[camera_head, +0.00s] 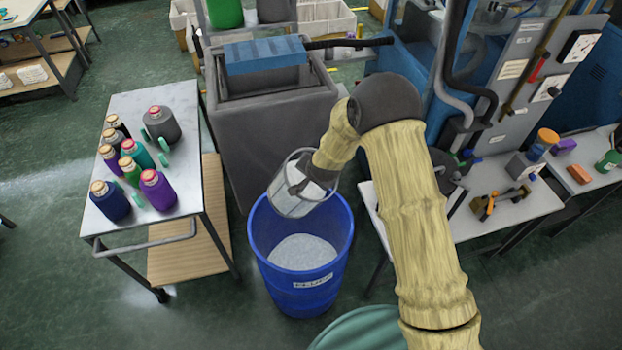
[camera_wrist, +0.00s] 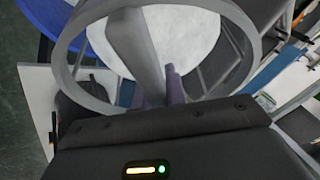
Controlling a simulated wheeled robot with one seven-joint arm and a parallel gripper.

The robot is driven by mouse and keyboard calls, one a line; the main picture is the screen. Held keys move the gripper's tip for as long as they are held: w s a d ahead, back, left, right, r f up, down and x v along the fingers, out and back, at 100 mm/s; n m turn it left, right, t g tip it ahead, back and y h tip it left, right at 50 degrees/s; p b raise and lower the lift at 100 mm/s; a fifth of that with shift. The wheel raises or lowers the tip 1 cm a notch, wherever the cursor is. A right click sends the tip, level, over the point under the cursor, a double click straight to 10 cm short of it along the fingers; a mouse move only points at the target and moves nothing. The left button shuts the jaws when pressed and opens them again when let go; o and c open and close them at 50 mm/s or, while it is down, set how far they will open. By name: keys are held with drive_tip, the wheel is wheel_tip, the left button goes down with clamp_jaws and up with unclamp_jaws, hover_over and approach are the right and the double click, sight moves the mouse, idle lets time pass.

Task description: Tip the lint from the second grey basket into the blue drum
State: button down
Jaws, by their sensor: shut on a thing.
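The blue drum (camera_head: 303,290) stands upright on the floor at the centre of the head view. Pale lint (camera_head: 302,252) lies inside it. My gripper (camera_head: 303,186) is shut on a grey basket (camera_head: 290,205), which it holds over the drum's mouth. The basket is tilted, its lower end at or just above the far rim. In the wrist view the basket's round grey rim (camera_wrist: 240,25) crosses the top, with a white surface inside the ring. I cannot tell whether that is lint in the basket or in the drum.
A white-topped cart (camera_head: 110,180) with several bottles stands left. A grey bin-like machine (camera_head: 270,130) is behind the drum. A bench (camera_head: 510,225) with tools and machinery stands right. A green round lid (camera_head: 360,330) is in front. Open floor lies at lower left.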

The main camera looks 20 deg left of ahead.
drive_tip(key=f+t+y+b, duration=0.1)
drive_tip(key=f+y+b, duration=0.1)
drive_tip(key=b, duration=0.4)
drive_tip(key=f+m+y+b, duration=0.1)
drive_tip(key=f+y+b, duration=0.1)
drive_tip(key=f+b, duration=0.2)
drive_tip(key=f+m+t+y+b, duration=0.1)
drive_tip(key=f+y+b, duration=0.2)
drive_tip(key=b, duration=0.6)
drive_tip(key=shift+w+a+f+t, duration=0.1)
drive_tip(key=shift+a+f+t, duration=0.2)
drive_tip(key=shift+f, duration=0.1)
wheel_tip(320, 180, down, 4)
drive_tip(key=t+y+b, duration=0.1)
drive_tip(key=y+b, duration=0.1)
drive_tip(key=b, duration=0.6)
drive_tip(key=shift+a+m+y, duration=0.1)
drive_tip(key=shift+m+y, duration=0.2)
drive_tip(key=shift+m, duration=0.1)
drive_tip(key=f+m+t+y+b, duration=0.1)
drive_tip(key=b, duration=0.4)
drive_tip(key=f+m+t+y+b, duration=0.1)
drive_tip(key=t+y+b, duration=0.1)
drive_tip(key=b, duration=0.3)
drive_tip(key=y+b, duration=0.1)
drive_tip(key=b, duration=0.1)
drive_tip(key=shift+t+b, duration=0.3)
drive_tip(key=shift+t, duration=0.1)
drive_tip(key=shift+m, duration=0.3)
drive_tip(key=shift+r, duration=0.2)
